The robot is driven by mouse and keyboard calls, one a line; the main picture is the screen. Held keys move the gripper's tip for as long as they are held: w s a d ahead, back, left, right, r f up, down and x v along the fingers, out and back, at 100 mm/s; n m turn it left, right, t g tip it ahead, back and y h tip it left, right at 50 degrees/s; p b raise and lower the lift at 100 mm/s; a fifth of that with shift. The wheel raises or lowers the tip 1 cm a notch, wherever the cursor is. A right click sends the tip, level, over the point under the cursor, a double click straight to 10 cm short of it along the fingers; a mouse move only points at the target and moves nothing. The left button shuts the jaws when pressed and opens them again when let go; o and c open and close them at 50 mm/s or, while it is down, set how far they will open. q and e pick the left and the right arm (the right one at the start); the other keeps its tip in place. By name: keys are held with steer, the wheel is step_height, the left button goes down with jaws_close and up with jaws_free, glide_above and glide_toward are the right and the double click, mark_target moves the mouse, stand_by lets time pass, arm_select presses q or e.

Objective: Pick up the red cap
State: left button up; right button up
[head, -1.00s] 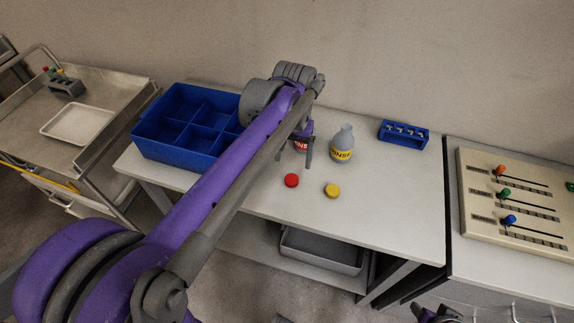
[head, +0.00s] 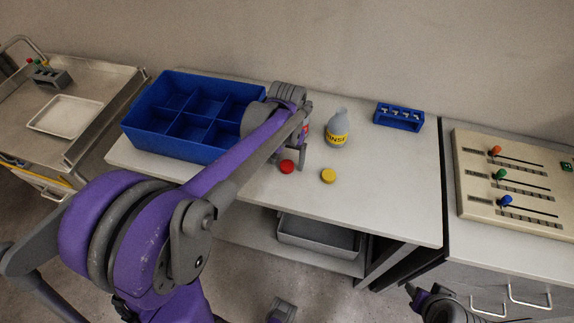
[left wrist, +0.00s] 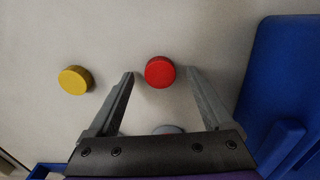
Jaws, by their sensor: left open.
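The red cap (head: 287,166) lies on the light grey table, left of the yellow cap (head: 328,175). My left gripper (head: 292,160) is open and empty, low over the table by the red cap. In the left wrist view the red cap (left wrist: 160,72) shows between the two fingertips (left wrist: 160,75), with a gap on each side. I cannot tell the exact height of the tips. The yellow cap (left wrist: 75,80) lies outside the fingers.
A blue divided bin (head: 160,147) stands left of the caps. A grey bottle with a yellow label (head: 337,130) stands behind the yellow cap. A red-labelled bottle is mostly hidden by my left arm. A blue rack (head: 398,122) is at the back right. The table's front right is clear.

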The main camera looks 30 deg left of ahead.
arm_select(q)
steer(key=shift+f, duration=0.4)
jaws_close()
